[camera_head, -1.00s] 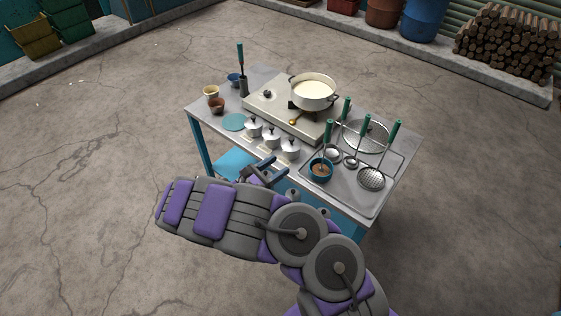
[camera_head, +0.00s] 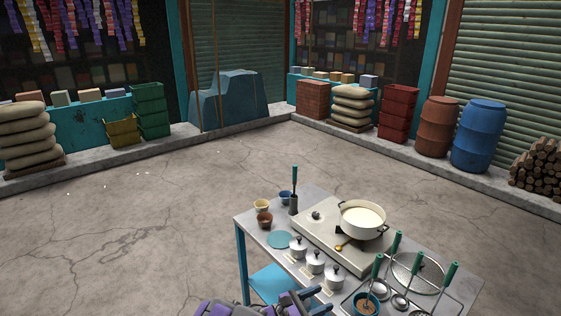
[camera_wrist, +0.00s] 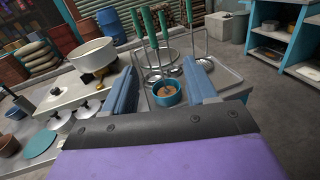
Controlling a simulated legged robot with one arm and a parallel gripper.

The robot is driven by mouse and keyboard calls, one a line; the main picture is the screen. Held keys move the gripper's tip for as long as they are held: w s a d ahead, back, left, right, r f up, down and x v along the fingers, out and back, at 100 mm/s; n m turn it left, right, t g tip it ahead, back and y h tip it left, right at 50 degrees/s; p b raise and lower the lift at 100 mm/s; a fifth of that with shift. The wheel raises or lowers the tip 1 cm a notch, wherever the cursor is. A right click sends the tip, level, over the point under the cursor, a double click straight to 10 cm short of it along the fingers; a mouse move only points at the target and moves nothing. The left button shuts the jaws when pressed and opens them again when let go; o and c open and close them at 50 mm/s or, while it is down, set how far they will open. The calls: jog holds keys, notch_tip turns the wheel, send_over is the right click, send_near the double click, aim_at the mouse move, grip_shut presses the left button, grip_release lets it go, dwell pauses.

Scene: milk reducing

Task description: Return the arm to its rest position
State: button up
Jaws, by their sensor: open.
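My gripper (camera_wrist: 160,95) is open in the wrist view, its two blue fingers apart with nothing held between them. Past the fingertips, a small teal cup (camera_wrist: 167,93) with brown contents stands on the metal tray. In the head view, part of my gripper (camera_head: 305,298) shows at the bottom edge, at the near side of the table (camera_head: 262,246). Most of my arm is below the picture there. A white pot (camera_head: 362,219) of milk sits on the stove (camera_head: 318,238); the pot also shows in the wrist view (camera_wrist: 93,53).
Lidded metal pots (camera_head: 315,262) line the table's near side. Green-handled ladles and strainers (camera_head: 400,299) stand on the right. Small cups (camera_head: 264,220) and a teal disc (camera_head: 280,240) are on the left. Open concrete floor (camera_head: 130,220) surrounds the table; barrels (camera_head: 478,135) stand at the back.

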jog(key=s+d+r+m+g, duration=0.6)
jog(key=d+r+m, duration=0.1)
jog(key=d+r, duration=0.25)
jog(key=s+d+r+m+g+y+b, duration=0.1)
jog(key=s+d+r+m+g+y, duration=0.1)
jog(key=s+d+m+g, duration=0.3)
jog(key=s+d+r+m+y+b, duration=0.1)
jog(key=s+r+m+y, duration=0.15)
jog(key=s, duration=0.35)
jog(key=s+a+m+t+y+b, duration=0.1)
jog(key=s+a+m+y, duration=0.3)
jog(key=s, duration=0.6)
jog(key=s+a+m+t+y+b, duration=0.1)
jog(key=s+a+m+y, duration=0.2)
jog(key=s+a+y, duration=0.5)
jog(key=s+a, duration=0.1)
jog(key=s, duration=0.2)
jog(key=shift+a+f+m+b, duration=0.2)
jog(key=shift+f+m+b, duration=0.15)
